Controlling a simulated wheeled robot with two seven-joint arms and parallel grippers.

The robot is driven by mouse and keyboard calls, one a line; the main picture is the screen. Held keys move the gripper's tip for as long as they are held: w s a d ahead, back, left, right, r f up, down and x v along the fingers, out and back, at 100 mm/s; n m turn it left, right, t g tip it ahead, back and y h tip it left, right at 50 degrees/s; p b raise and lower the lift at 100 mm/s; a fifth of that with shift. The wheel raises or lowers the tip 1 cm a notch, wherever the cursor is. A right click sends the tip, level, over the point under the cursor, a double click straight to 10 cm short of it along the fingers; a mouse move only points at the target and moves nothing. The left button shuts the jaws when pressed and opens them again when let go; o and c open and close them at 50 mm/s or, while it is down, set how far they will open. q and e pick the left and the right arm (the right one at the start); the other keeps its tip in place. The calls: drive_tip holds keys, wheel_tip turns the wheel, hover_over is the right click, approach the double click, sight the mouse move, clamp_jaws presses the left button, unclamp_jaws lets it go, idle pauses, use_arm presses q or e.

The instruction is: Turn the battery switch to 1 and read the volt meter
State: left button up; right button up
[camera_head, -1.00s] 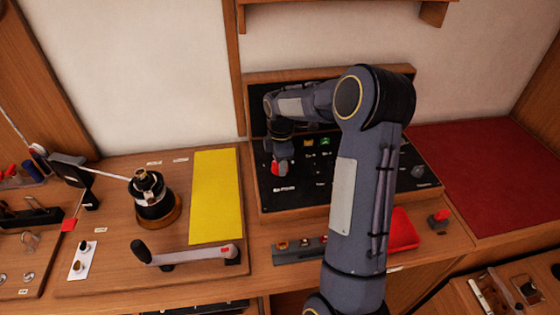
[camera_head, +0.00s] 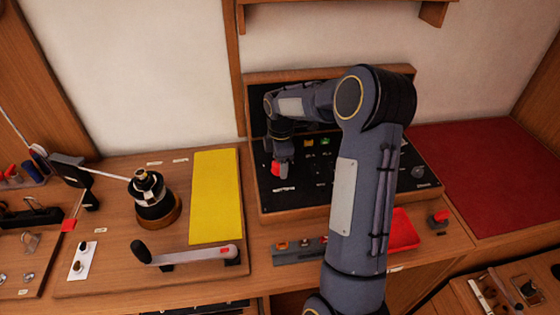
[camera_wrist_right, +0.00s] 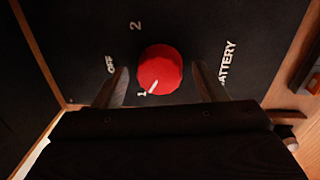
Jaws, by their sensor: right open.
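The red battery switch knob (camera_head: 276,169) sits on the flat part of a black panel (camera_head: 300,197) in a wooden frame. In the right wrist view the knob (camera_wrist_right: 160,69) has a white pointer mark aimed at the "1". "OFF" and "2" are printed around it, and "BATTERY" is to its right. My right gripper (camera_wrist_right: 160,72) is open, with one finger on each side of the knob and a gap to each. In the head view my right gripper (camera_head: 283,163) is over the knob. No volt meter can be made out; my right arm covers much of the panel. My left gripper is out of view.
Yellow and green switches (camera_head: 325,141) are on the panel behind the knob. Left of the panel are a yellow sheet (camera_head: 215,195), a winch drum (camera_head: 152,200) and a crank handle (camera_head: 185,256). A red tray (camera_head: 404,232) lies in front of the panel.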

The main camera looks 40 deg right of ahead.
wheel_tip(320, 180, up, 7)
drive_tip(key=shift+s+a+r+b, duration=0.1)
drive_tip(key=shift+s+b, duration=0.05)
drive_tip(key=shift+b, duration=0.3)
drive_tip(key=shift+r, duration=0.2)
drive_tip(key=shift+s+a+r, duration=0.1)
drive_tip(key=s+a+r+m+t+y, duration=0.1)
drive_tip(key=s+a+r+m, duration=0.25)
drive_tip(key=s+a, duration=0.3)
drive_tip(key=s+a+r+m+t+y, duration=0.1)
drive_tip(key=s+a+r+m+t, duration=0.15)
drive_tip(key=s+a+m, duration=0.35)
drive_tip(key=s+a+f+m+y, duration=0.1)
drive_tip(key=s+a+m, duration=0.1)
drive_tip(key=s+a, duration=0.2)
drive_tip(key=s+a+f+m+t+y, duration=0.1)
drive_tip(key=s+a+f+m, duration=0.1)
drive_tip(key=s, duration=0.6)
drive_tip(key=shift+s+a+f+m, duration=0.15)
drive_tip(key=shift+a+f+m, duration=0.15)
drive_tip(key=shift+a+m, duration=0.5)
drive_tip(key=shift+t, duration=0.35)
